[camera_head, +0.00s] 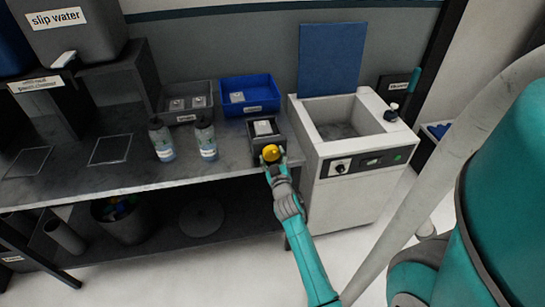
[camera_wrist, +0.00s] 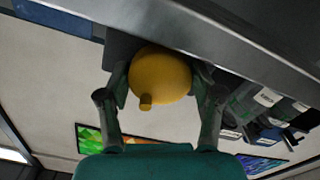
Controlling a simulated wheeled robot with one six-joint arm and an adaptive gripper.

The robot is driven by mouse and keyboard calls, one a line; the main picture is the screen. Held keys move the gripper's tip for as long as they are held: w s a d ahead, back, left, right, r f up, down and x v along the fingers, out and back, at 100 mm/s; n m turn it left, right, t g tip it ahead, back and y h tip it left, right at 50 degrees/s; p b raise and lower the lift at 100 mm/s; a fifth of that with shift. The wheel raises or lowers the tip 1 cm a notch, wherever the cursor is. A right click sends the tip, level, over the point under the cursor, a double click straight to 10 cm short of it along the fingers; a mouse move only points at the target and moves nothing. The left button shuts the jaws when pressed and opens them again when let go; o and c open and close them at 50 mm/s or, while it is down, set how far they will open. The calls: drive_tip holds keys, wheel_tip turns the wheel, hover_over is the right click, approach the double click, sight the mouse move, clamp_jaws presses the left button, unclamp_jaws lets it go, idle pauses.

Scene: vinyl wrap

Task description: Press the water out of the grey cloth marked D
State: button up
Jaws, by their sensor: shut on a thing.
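My gripper (camera_head: 273,163) is shut on a yellow rounded knob (camera_head: 271,152) with a short stub. The knob also shows between my two fingers in the wrist view (camera_wrist: 158,75), close to the grey table edge. Just behind the knob is a small dark box (camera_head: 279,138) at the table's right end, with a pale, light-topped piece (camera_head: 263,127) in it. Whether the knob is joined to this box cannot be told. No letter D can be read on any cloth. Small grey labelled pieces lie in the grey tray (camera_head: 187,117) and in the blue tray (camera_head: 265,82).
Two spray bottles (camera_head: 161,142) (camera_head: 205,140) stand on the table left of my gripper. A white cabinet with an open basin (camera_head: 330,150) and raised blue lid (camera_head: 329,60) stands close on the right. A slip water tank (camera_head: 70,40) is at upper left.

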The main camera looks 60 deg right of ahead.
drive_tip(key=o, duration=1.1)
drive_tip(key=v, duration=1.2)
